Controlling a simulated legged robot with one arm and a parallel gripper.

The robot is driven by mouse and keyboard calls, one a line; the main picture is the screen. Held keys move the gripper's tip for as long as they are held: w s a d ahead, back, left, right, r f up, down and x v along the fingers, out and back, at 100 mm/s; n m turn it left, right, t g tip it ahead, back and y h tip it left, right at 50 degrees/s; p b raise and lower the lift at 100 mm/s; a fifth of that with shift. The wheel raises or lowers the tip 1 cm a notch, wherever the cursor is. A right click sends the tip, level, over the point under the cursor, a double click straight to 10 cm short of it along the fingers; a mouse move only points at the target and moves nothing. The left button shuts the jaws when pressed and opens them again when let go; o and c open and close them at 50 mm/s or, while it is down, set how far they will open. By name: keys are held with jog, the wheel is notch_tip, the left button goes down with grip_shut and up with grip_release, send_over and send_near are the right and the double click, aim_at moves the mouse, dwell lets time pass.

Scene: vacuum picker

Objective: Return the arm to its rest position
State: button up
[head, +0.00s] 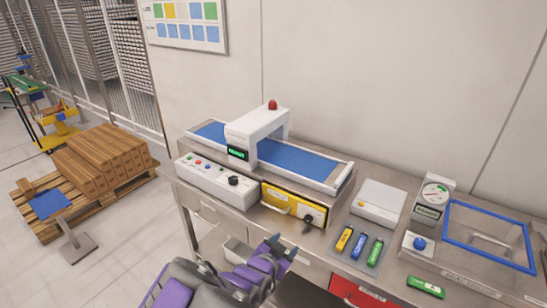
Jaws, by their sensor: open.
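My gripper (281,247) is at the bottom middle of the head view, at the end of my purple and grey arm. Its dark fingertips are parted, with nothing seen between them. It is in front of the steel workbench (395,272), below the yellow drawer front (292,206) in the picture. I cannot tell how far it is from the bench edge. The arm is bent low, and its lower part runs off the bottom of the frame.
A blue-belt conveyor (300,161) with a white arch stands on the bench. A blue-topped stand (50,204) and loaded pallet are left; floor between is clear.

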jog(key=s+r+n+g+y, duration=0.3)
jog(key=s+g+y, duration=0.1)
jog(key=s, duration=0.4)
jog(key=s+r+n+g+y, duration=0.2)
jog(key=s+r+g+y, duration=0.2)
jog(key=s, duration=0.4)
jog(key=s+d+r+n+g, duration=0.1)
jog(key=s+d+r+g, duration=0.1)
jog(key=s, duration=0.5)
jog(key=s+d+r+n+g+h, duration=0.1)
jog(key=s+d+r, duration=0.1)
jog(key=s+d, duration=0.2)
jog(key=s+d+r+n+g, duration=0.2)
jog(key=s+d, duration=0.1)
jog(key=s, duration=0.7)
jog(key=shift+s+g, duration=0.3)
jog(key=shift+s, duration=0.05)
